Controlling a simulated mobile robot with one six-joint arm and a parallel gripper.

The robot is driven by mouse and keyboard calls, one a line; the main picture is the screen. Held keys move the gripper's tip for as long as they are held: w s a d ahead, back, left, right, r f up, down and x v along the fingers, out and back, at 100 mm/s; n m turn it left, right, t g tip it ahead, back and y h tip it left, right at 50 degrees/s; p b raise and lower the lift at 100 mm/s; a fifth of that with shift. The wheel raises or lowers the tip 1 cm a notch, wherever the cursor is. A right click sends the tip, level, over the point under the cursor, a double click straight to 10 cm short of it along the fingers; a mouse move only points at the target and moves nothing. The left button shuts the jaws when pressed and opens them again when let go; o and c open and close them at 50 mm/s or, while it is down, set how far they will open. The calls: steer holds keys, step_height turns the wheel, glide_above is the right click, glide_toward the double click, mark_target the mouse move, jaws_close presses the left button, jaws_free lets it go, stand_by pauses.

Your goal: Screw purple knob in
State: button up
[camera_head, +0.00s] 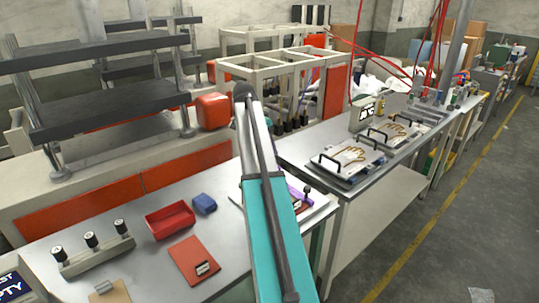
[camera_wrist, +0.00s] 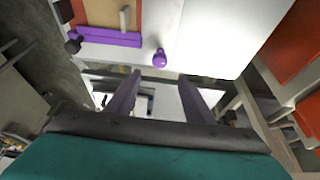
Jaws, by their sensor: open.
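In the wrist view a round purple knob (camera_wrist: 160,58) sits at the near edge of a white plate (camera_wrist: 208,40), to the right of a purple bar (camera_wrist: 108,37). My gripper (camera_wrist: 160,79) is open, with its two dark fingers apart and nothing between them. In the picture the knob lies just beyond the fingertips, roughly centred between them; whether they touch it I cannot tell. In the head view a bit of the purple fixture (camera_head: 298,198) shows right of my teal arm, which hides the rest. My gripper and the knob cannot be made out there.
A dark knob (camera_wrist: 73,43) stands left of the purple bar. On the bench are a red tray (camera_head: 170,220), a blue block (camera_head: 204,203), an orange plate (camera_head: 194,260) and a rack with black knobs (camera_head: 92,250). Another table (camera_head: 330,138) holds glove plates (camera_head: 347,160) to the right.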

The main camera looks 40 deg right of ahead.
steer(key=shift+v, duration=1.3)
